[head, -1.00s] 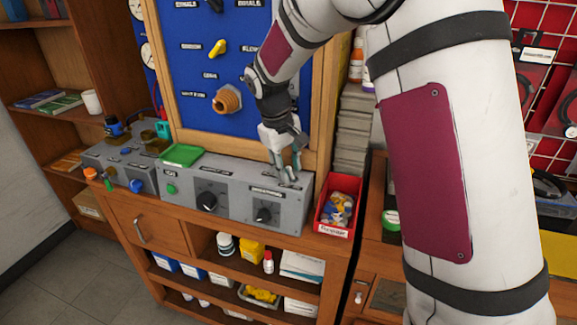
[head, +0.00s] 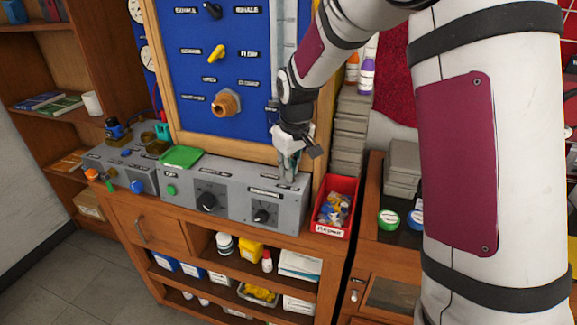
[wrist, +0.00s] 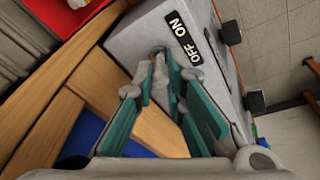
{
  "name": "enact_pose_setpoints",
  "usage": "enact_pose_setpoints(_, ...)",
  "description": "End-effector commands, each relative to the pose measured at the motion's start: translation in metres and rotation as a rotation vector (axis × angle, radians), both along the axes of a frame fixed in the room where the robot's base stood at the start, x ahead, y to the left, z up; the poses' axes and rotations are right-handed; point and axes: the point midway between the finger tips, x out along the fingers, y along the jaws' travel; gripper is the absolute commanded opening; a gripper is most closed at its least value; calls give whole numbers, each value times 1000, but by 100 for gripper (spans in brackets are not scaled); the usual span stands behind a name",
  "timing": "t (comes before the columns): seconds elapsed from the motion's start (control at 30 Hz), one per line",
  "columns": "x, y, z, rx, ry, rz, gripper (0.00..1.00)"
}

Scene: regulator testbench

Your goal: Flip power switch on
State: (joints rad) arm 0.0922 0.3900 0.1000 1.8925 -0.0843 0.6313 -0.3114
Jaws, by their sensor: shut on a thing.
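The grey control box (head: 235,207) stands on the wooden cabinet top, with two black knobs on its front. In the wrist view, the box's top (wrist: 130,40) carries a black ON/OFF label (wrist: 184,38). The small metal power switch (wrist: 159,51) sits beside this label, mostly hidden by my fingertips. My gripper (wrist: 161,68) is shut on the switch, its fingertips close together around it. In the head view my gripper (head: 289,179) points down onto the right end of the box top. Which way the switch leans I cannot tell.
A red bin (head: 336,207) of small parts stands just right of the box. A green tray (head: 181,157) lies at its left end. The blue panel (head: 200,90) in a wooden frame rises close behind. A stack of grey items (head: 350,135) is behind the bin.

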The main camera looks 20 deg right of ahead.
Motion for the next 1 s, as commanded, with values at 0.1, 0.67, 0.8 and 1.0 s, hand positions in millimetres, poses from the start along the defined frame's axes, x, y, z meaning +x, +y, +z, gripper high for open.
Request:
enact_pose_setpoints(0.1,-4,-5,3,62,-46,-6,0)
enact_pose_setpoints(0.67,-13,-16,2,325,-236,-8,0)
enact_pose_setpoints(0.8,-14,-18,0,378,-275,-8,0)
enact_pose_setpoints(1.0,-15,-20,-1,435,-319,-5,0)
